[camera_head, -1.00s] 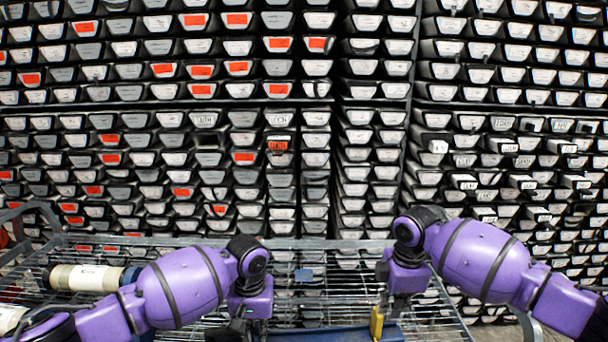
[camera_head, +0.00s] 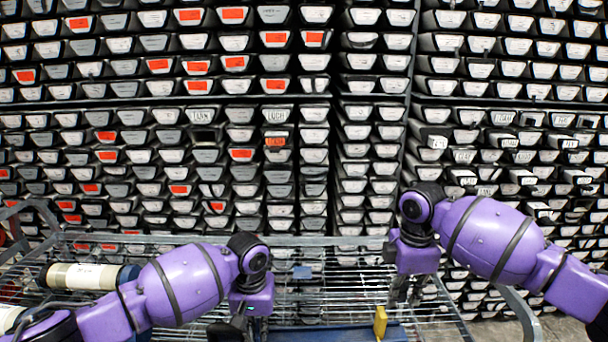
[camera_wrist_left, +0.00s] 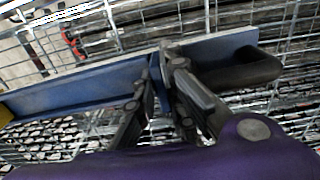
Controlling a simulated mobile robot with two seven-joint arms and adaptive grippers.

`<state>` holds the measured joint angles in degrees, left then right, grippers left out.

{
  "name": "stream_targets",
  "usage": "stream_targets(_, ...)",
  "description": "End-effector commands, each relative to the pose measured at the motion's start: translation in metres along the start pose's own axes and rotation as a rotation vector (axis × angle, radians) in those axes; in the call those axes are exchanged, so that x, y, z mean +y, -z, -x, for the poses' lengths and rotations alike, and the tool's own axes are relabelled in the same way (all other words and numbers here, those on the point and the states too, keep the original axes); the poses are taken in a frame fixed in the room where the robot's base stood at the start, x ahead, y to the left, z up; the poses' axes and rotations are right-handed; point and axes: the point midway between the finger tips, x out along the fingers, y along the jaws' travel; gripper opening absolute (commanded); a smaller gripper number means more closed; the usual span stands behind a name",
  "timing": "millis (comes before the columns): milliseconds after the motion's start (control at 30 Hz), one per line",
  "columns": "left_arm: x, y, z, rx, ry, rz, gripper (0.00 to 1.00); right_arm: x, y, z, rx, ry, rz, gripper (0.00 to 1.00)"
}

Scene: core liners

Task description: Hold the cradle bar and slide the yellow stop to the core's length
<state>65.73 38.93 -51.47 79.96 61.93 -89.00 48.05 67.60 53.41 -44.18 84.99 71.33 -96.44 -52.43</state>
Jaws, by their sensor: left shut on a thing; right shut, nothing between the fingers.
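The yellow stop (camera_head: 380,322) stands upright on the blue cradle bar (camera_head: 340,334) at the bottom of the head view. In the left wrist view my left gripper (camera_wrist_left: 163,80) is shut on the blue bar (camera_wrist_left: 85,92), close to its dark curved handle (camera_wrist_left: 240,70).
The cradle bar lies on a wire-mesh cart shelf (camera_head: 330,262). A second pale cylinder (camera_head: 8,318) is partly cut off at the lower left. A small blue-grey piece (camera_head: 302,272) sits on the mesh. A wall of labelled core trays (camera_head: 290,160) fills the background.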

Motion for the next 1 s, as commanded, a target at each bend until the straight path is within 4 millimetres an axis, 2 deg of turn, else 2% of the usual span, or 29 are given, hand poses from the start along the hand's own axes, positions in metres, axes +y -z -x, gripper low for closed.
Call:
stream_targets(33, -0.003, -0.007, -0.012, -0.020, 0.009, -0.006, 0.00, 0.000, 0.000, -0.004, 0.000, 0.004, 0.000, 0.00)
stream_targets(133, -0.004, -0.007, -0.012, -0.020, 0.011, -0.005, 0.00, 0.000, 0.000, -0.003, 0.001, 0.003, 0.001, 0.00)
stream_targets(167, -0.004, -0.007, -0.012, -0.020, 0.011, -0.004, 0.14, 0.000, 0.000, -0.003, 0.001, 0.003, 0.001, 0.00)
stream_targets(300, -0.004, -0.005, -0.009, -0.015, 0.010, -0.002, 0.32, 0.000, 0.000, -0.002, 0.001, 0.002, 0.001, 0.00)
stream_targets(667, -0.003, -0.002, 0.000, -0.005, 0.007, 0.000, 0.32, 0.001, 0.000, 0.001, 0.001, -0.002, 0.001, 0.00)
stream_targets(767, -0.003, -0.001, 0.011, -0.004, 0.006, 0.000, 0.32, 0.001, 0.000, 0.001, 0.001, -0.002, 0.001, 0.00)
stream_targets(1000, -0.003, -0.001, 0.061, -0.003, 0.006, -0.001, 0.32, 0.001, 0.000, 0.002, 0.001, -0.003, 0.001, 0.00)
